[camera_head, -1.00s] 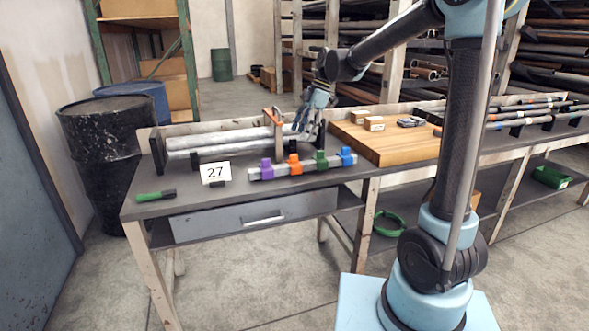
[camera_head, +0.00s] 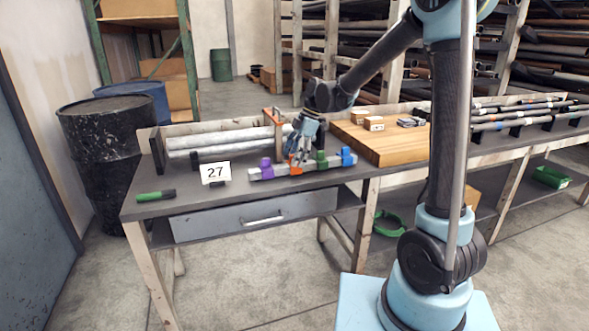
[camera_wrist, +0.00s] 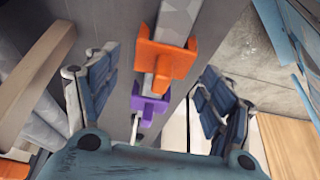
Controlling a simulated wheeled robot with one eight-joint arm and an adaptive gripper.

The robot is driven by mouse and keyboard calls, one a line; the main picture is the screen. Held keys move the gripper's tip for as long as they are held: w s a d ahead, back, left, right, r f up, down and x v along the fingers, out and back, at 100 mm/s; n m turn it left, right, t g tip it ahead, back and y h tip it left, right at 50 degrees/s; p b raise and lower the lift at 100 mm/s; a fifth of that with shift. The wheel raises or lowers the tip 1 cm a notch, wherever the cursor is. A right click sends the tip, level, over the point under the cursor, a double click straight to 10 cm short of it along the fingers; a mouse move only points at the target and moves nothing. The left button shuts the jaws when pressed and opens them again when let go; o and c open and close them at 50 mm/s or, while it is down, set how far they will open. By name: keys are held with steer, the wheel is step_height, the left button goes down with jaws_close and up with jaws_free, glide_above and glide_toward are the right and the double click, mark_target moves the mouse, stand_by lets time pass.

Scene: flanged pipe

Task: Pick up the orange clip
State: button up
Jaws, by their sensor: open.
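The orange clip (camera_head: 295,168) sits on a grey bar (camera_head: 265,173) on the workbench, between the purple clip (camera_head: 266,166) and the green clip (camera_head: 321,160). My gripper (camera_head: 301,158) is over the bar at the orange clip and partly covers it. In the wrist view the orange clip (camera_wrist: 165,60) shows between the two spread blue fingers of my gripper (camera_wrist: 158,72). Neither finger appears to touch it. The purple clip (camera_wrist: 149,103) is beyond it along the bar.
A blue clip (camera_head: 346,157) is at the bar's right end. An upright frame with an orange top (camera_head: 273,120) stands close behind, beside grey pipes (camera_head: 220,140). A "27" sign (camera_head: 215,172) and a green-handled tool (camera_head: 155,196) are left. A wooden board (camera_head: 385,148) is right.

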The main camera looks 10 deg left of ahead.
steer(key=c, duration=1.2)
steer(key=shift+r, duration=0.15)
step_height(320, 180, up, 10)
steer(key=shift+f, duration=0.1)
